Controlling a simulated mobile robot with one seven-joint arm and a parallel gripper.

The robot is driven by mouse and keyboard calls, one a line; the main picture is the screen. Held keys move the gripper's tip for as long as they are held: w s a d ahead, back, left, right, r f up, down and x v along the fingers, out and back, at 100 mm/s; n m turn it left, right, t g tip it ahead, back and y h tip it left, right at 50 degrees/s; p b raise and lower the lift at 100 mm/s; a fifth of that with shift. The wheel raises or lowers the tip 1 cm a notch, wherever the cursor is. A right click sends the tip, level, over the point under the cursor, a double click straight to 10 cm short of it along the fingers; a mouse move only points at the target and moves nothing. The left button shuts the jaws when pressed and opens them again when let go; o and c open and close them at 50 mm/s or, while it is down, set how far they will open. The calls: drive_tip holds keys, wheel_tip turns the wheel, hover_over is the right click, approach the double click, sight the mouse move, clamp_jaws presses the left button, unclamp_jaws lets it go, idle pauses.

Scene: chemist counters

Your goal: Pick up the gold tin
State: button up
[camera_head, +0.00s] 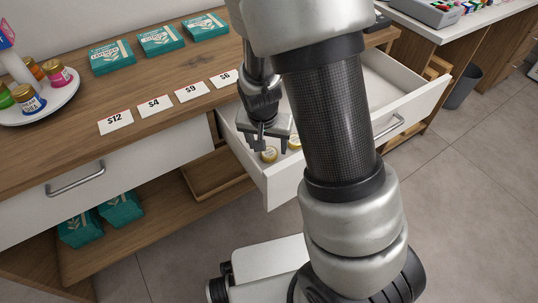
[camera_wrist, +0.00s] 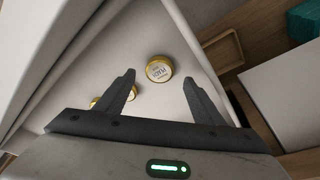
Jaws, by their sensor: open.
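A round gold tin (camera_wrist: 159,68) with a pale printed lid lies in the open drawer, in the wrist view just beyond and between my fingertips. A gold tin (camera_head: 268,154) also shows in the drawer's near corner in the head view. More gold (camera_wrist: 133,93) shows around my left finger in the wrist view, mostly hidden; I cannot tell if it is one tin or two. In the head view another gold tin (camera_head: 294,143) is partly covered by my arm. My gripper (camera_head: 266,147) is open and empty, pointing down over the drawer.
The white drawer (camera_head: 267,187) is pulled out, with walls around my gripper. The wooden counter (camera_head: 150,90) above holds teal boxes (camera_head: 161,40), price cards (camera_head: 155,105) and a white stand with colored tins (camera_head: 60,75). A bin (camera_head: 462,88) stands on the floor at right.

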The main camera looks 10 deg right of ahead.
sight(269, 152)
drive_tip(key=b+x, duration=0.1)
drive_tip(key=x, duration=0.2)
drive_tip(key=shift+f, duration=0.4)
drive_tip(key=shift+r, duration=0.1)
drive_tip(key=c, duration=1.1)
